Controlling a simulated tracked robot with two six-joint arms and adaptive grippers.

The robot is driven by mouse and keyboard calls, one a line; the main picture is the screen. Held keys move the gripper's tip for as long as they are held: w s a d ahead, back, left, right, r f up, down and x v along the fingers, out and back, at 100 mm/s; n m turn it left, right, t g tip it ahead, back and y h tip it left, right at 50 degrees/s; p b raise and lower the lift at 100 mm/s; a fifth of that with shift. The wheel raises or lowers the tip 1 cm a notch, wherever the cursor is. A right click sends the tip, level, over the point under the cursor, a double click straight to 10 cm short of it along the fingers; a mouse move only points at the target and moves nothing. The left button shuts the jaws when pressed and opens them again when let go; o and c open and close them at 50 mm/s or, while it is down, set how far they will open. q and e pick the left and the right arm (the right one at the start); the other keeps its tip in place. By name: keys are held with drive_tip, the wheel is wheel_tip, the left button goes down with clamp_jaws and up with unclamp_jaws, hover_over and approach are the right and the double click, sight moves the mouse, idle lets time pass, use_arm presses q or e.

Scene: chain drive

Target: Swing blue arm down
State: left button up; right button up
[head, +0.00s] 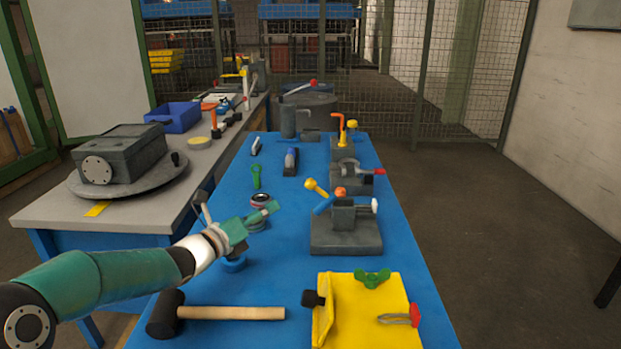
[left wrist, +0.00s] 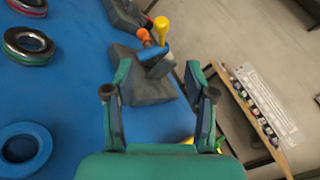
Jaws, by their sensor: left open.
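The blue arm (head: 323,205) is a short blue bar on a grey block fixture (head: 347,243) right of the middle of the blue table. It slants up to the right, with an orange knob (head: 341,191) and a yellow-knobbed lever (head: 316,187) close by. My left gripper (head: 262,222) is left of the fixture, apart from it, with its fingers pointing right. In the left wrist view the open, empty jaws (left wrist: 160,93) face the fixture. The blue arm (left wrist: 154,52) shows beyond the fingertips. My right gripper is in neither view.
Rings (left wrist: 28,45) lie left of the fixture in the wrist view. More clamps (head: 350,177) stand behind the fixture.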

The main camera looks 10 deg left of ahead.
sight(306, 185)
use_arm(q)
drive_tip(key=p+x, duration=0.6)
drive_tip(key=x, duration=0.9)
drive_tip(key=shift+w+d+r, duration=0.15)
drive_tip(key=shift+w+d, duration=0.05)
drive_tip(key=shift+w, duration=0.05)
drive_tip(key=shift+p+x, duration=0.35)
drive_tip(key=shift+x, duration=0.45)
clamp_jaws()
